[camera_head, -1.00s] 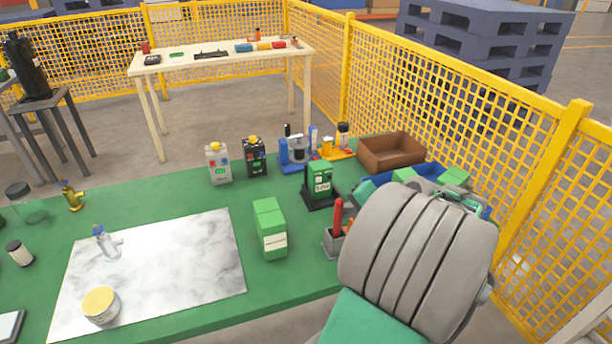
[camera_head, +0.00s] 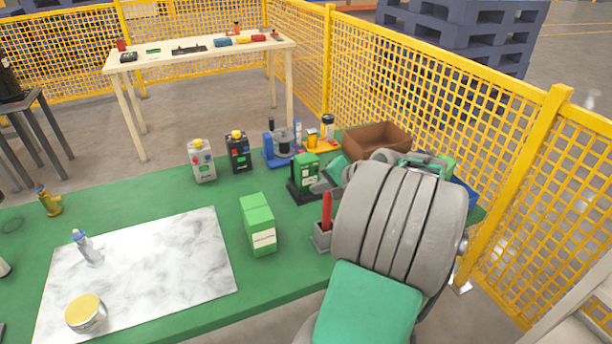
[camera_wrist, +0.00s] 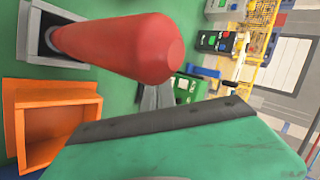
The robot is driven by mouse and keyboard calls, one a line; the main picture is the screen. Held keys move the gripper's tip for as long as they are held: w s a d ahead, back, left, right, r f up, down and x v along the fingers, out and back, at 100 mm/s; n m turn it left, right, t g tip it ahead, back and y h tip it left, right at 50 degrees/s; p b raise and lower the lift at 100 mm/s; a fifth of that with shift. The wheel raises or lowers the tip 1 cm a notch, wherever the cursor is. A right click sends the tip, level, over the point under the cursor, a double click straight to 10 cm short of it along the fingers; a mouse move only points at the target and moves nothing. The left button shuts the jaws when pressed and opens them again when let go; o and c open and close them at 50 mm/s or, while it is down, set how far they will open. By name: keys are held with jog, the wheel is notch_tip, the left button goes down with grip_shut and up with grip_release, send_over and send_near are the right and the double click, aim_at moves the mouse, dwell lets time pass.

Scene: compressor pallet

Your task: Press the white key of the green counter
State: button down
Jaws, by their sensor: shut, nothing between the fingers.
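The green counter (camera_head: 306,173) stands upright on a black base on the green table, with a pale panel on its front. I cannot make out its white key. In the wrist view the counter (camera_wrist: 186,88) is partly hidden behind the red handle and my gripper. My gripper (camera_head: 326,187) is shut and empty, its grey tip just right of the counter in the head view; I cannot tell whether they touch. In the wrist view my grey fingers (camera_wrist: 156,97) point toward the counter.
A red handle (camera_head: 326,210) stands in a grey holder (camera_head: 322,238) near my arm and looms large in the wrist view. A green box (camera_head: 258,224) is at left front. A brown bin (camera_head: 378,138) and blue device (camera_head: 281,147) stand behind. An orange box (camera_wrist: 60,115) is close in the wrist view.

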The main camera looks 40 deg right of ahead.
aim_at(305, 173)
jog(key=shift+w+d+r+p, duration=0.1)
jog(key=shift+w+d+p, duration=0.1)
jog(key=shift+w, duration=0.4)
jog(key=shift+w+d+p, duration=0.1)
jog(key=shift+w+p, duration=0.1)
jog(key=shift+w, duration=0.35)
jog(key=shift+w+d, duration=0.2)
jog(key=shift+w, duration=0.4)
dwell(0.6)
jog(key=shift+w+d+p, duration=0.1)
jog(key=shift+w+p, duration=0.3)
jog(key=shift+w+d, duration=0.15)
jog(key=shift+w, duration=0.25)
dwell(0.5)
jog(key=shift+s+p, duration=0.15)
jog(key=shift+p, duration=0.15)
jog(key=shift+s+a, duration=0.25)
jog(key=shift+s, duration=0.4)
jog(key=shift+s, duration=0.1)
